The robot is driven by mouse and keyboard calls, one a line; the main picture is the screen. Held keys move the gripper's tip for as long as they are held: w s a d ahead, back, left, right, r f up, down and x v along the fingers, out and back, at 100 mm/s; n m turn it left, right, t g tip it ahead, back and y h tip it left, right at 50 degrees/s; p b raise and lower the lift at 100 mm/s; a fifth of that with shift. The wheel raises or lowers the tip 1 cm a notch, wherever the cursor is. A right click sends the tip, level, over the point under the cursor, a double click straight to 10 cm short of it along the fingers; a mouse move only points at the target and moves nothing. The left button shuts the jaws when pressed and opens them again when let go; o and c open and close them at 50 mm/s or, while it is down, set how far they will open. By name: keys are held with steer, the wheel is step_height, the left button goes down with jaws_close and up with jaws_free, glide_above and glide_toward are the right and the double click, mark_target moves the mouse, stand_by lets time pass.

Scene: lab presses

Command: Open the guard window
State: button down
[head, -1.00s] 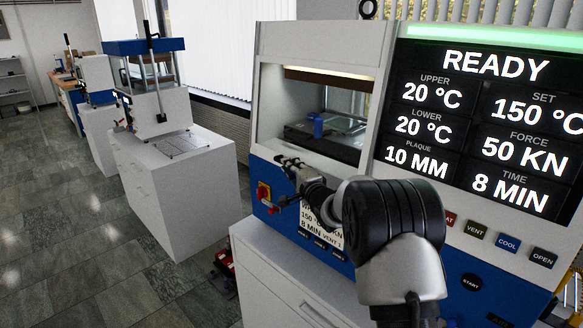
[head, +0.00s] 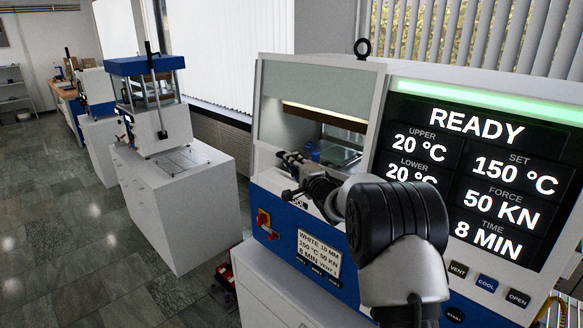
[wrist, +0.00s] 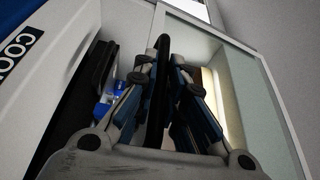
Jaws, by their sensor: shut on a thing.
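The guard window (head: 312,85) is a greyish see-through pane at the front of the nearest press. Its upper part shows above a lit strip, and its lower edge is hard to make out behind my arm. My gripper (head: 283,158) is at the left part of the chamber opening. In the wrist view, my gripper (wrist: 166,62) is shut on a black handle bar (wrist: 158,95) that runs between its two fingers. The pane with its pale frame (wrist: 262,75) lies just to the right of the fingers. My arm hides part of the opening in the head view.
The press (head: 345,248) has a lit READY display (head: 475,125) to the right of the opening. A red switch (head: 264,218) is on its blue lower front. A blue object (head: 315,156) sits inside the chamber. Another press (head: 148,95) stands on a white cabinet at left, with open floor between.

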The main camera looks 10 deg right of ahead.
step_height(320, 180, up, 17)
steer(key=w+d+p, duration=0.1)
steer(key=d+p, duration=0.1)
steer(key=p, duration=1.2)
steer(key=shift+w, duration=0.2)
steer(key=c, duration=1.7)
jaws_free()
steer(key=shift+f, duration=0.1)
steer(key=shift+o, duration=0.2)
steer(key=shift+s, duration=0.1)
steer(key=v, duration=1.1)
steer(key=shift+s, duration=0.4)
